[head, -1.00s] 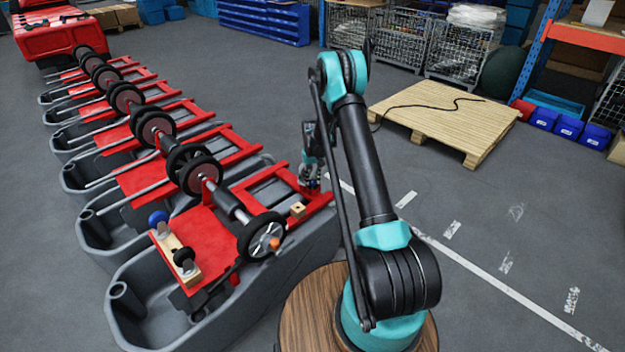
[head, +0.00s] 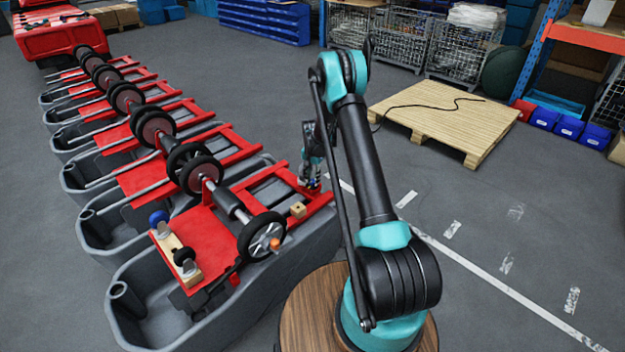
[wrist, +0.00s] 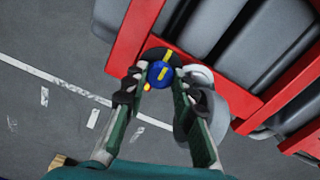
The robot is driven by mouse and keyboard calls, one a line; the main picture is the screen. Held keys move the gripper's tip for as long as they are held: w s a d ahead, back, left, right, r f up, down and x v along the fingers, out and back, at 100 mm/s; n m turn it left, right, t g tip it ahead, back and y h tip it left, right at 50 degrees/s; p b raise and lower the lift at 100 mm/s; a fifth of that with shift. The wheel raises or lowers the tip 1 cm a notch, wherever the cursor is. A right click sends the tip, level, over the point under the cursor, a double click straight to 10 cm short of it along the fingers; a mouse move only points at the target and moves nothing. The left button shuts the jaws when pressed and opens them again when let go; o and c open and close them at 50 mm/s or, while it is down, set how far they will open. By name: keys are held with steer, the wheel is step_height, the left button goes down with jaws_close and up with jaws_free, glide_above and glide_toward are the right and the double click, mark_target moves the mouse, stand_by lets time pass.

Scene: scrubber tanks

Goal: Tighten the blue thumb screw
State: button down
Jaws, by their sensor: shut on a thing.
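The blue thumb screw (wrist: 160,73) has a yellow stripe across its head. It shows in the wrist view beside a red frame rail, in front of a dark round part. My gripper (wrist: 158,76) is shut on it, with one dark fingertip on each side of the head. In the head view my gripper (head: 309,183) points down at the far right end of the nearest red frame (head: 322,198). The screw's thread is hidden, and I cannot tell how far in it sits.
A grey tank (head: 322,237) carries the red frame and black wheels (head: 262,235). Another blue knob (head: 158,217) and a black knob (head: 184,256) stand at the left.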

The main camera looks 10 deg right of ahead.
stand_by(0.3)
steer(key=c, duration=1.2)
jaws_free()
